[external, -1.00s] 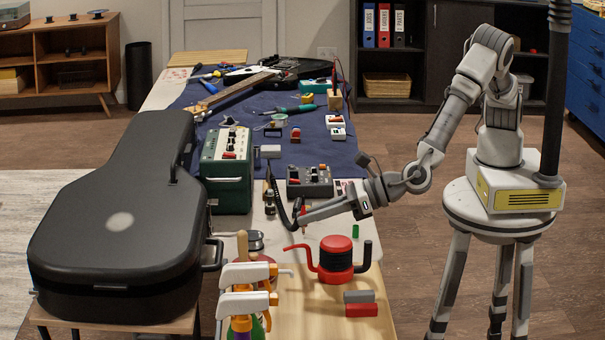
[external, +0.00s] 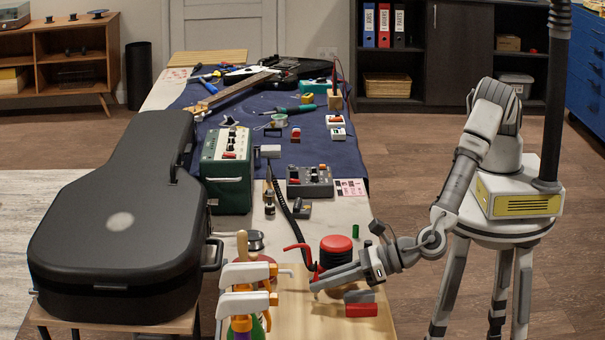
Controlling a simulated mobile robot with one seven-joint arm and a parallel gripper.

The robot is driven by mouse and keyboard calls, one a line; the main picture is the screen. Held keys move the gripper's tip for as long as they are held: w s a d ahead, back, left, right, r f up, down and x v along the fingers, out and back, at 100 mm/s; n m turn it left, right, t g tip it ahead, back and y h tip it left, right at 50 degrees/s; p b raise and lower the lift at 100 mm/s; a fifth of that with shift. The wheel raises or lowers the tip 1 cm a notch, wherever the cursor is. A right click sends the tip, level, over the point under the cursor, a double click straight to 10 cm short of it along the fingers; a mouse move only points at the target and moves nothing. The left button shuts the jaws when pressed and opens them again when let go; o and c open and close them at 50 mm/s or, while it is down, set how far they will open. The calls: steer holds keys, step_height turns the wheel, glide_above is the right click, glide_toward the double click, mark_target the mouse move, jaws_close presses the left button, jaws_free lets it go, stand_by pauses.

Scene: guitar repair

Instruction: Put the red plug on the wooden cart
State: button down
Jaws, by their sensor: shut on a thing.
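My gripper (external: 316,285) is low over the front wooden top, its fingers pointing left. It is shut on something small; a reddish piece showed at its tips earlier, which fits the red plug. The plug cannot be made out now. The wooden cart (external: 295,322) is the light wood surface at the near end of the long table. I cannot tell whether the held thing touches the wood.
Bare wood lies in front.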

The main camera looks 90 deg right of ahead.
steer(key=shift+f, duration=0.1)
steer(key=c, duration=0.8)
jaws_free()
steer(key=shift+c, duration=0.2)
steer(key=shift+s+r, duration=0.2)
steer(key=shift+r, duration=0.1)
steer(key=p+v, duration=0.1)
steer(key=v, duration=1)
steer(key=shift+s, duration=0.3)
